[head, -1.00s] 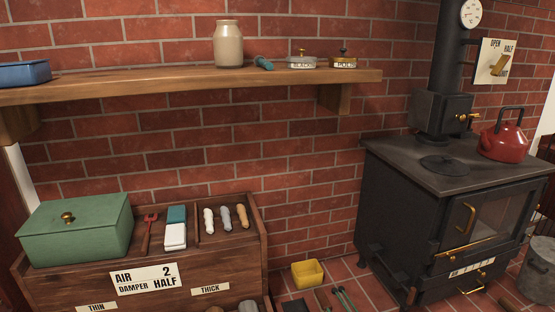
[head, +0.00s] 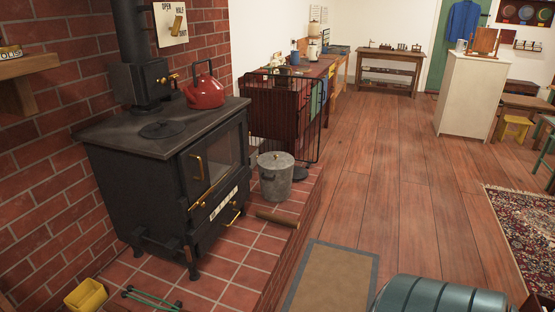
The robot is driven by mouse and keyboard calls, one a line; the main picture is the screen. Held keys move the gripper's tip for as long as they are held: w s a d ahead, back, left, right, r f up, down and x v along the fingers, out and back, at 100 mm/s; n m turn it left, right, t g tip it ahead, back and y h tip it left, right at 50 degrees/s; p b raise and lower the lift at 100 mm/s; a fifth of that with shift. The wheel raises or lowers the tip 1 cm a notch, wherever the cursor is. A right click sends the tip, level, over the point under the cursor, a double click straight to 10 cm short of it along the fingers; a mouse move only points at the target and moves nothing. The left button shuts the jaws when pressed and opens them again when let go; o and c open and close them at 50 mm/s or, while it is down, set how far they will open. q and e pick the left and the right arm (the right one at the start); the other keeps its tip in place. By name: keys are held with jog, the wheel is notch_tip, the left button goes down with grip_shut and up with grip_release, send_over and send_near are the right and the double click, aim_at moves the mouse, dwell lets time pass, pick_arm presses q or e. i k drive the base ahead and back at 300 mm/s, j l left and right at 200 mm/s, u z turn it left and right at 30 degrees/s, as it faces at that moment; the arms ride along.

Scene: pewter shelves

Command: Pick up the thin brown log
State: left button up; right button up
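A thin brown log (head: 277,217) lies on the red tiled hearth, in front of a lidded grey metal bucket (head: 275,175) and to the right of the black stove (head: 170,170). It lies near the hearth's right edge, and its whole length shows. Neither of my grippers is in view.
A red kettle (head: 204,92) stands on the stove. A yellow tub (head: 86,296) and green-handled tools (head: 150,298) lie at the hearth's lower left. A black fireguard (head: 300,115) stands behind the bucket. A mat (head: 330,280) lies beside the hearth. Wooden floor (head: 400,190) is open to the right.

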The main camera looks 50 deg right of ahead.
aim_at(275, 217)
jog(key=z, duration=1.65)
jog(key=u, duration=0.5)
jog(key=i+l+u, duration=0.4)
jog(key=l+u, duration=0.25)
jog(key=i+l+u, duration=0.1)
jog(key=l, duration=0.35)
jog(key=i+l+u, duration=0.15)
jog(key=l, duration=0.35)
jog(key=i+l+u, duration=0.1)
jog(key=l, duration=0.35)
jog(key=i+l+u, duration=0.15)
jog(key=l, duration=0.35)
jog(key=i+l, duration=0.1)
jog(key=l, duration=0.65)
jog(key=i+l, duration=0.1)
jog(key=l, duration=0.7)
jog(key=i+l, duration=0.1)
jog(key=l, duration=0.65)
jog(key=i+l, duration=0.1)
jog(key=l, duration=0.7)
jog(key=i+u, duration=0.05)
